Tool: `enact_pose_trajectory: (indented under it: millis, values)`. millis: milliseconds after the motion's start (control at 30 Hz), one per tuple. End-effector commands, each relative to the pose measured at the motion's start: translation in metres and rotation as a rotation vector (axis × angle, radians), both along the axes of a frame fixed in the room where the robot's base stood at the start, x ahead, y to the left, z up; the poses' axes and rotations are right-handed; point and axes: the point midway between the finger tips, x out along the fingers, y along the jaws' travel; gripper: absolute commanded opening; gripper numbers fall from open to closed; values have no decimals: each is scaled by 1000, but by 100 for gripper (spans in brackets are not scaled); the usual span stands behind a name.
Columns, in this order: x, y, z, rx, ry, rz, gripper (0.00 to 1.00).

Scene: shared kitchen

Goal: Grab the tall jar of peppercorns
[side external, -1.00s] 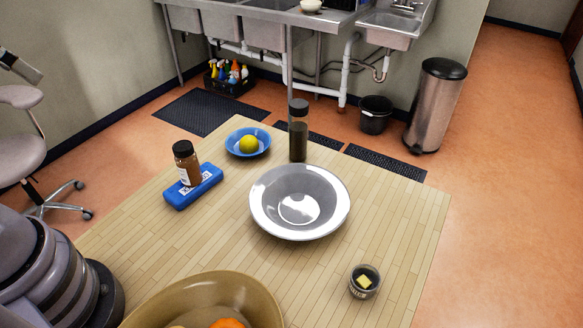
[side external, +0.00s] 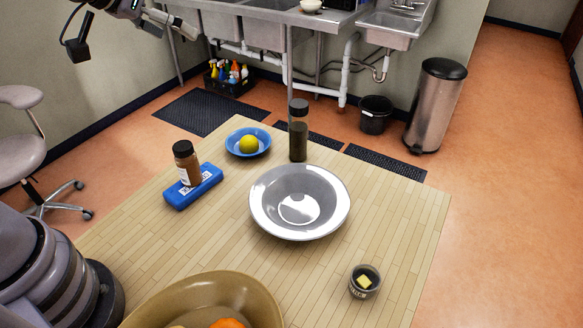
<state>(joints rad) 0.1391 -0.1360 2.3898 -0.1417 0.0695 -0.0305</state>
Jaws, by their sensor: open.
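The tall jar of peppercorns (side external: 298,139) stands upright near the back edge of the wooden table (side external: 395,230). It has a black lid and dark contents. It is just behind the large white and grey bowl (side external: 262,213) and to the right of the small blue bowl. My gripper (side external: 160,24) shows at the top left of the picture, high above the table and well to the left of the jar. It is open and empty, apart from everything on the table.
A blue bowl (side external: 232,147) holds a yellow fruit (side external: 249,145). A brown spice jar (side external: 187,165) stands on a blue box (side external: 196,193). A tan bowl (side external: 150,314) with fruit is in front. A small dark cup (side external: 364,287) with a yellow piece is at the right.

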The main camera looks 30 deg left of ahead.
Motion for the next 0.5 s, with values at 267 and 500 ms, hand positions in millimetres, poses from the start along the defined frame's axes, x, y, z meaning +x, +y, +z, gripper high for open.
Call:
enact_pose_trajectory:
  millis: [267,500]
  values:
    - [114,-42,-83,-33,-234,66,82]
    - [150,-67,-174,15,-469,109,82]
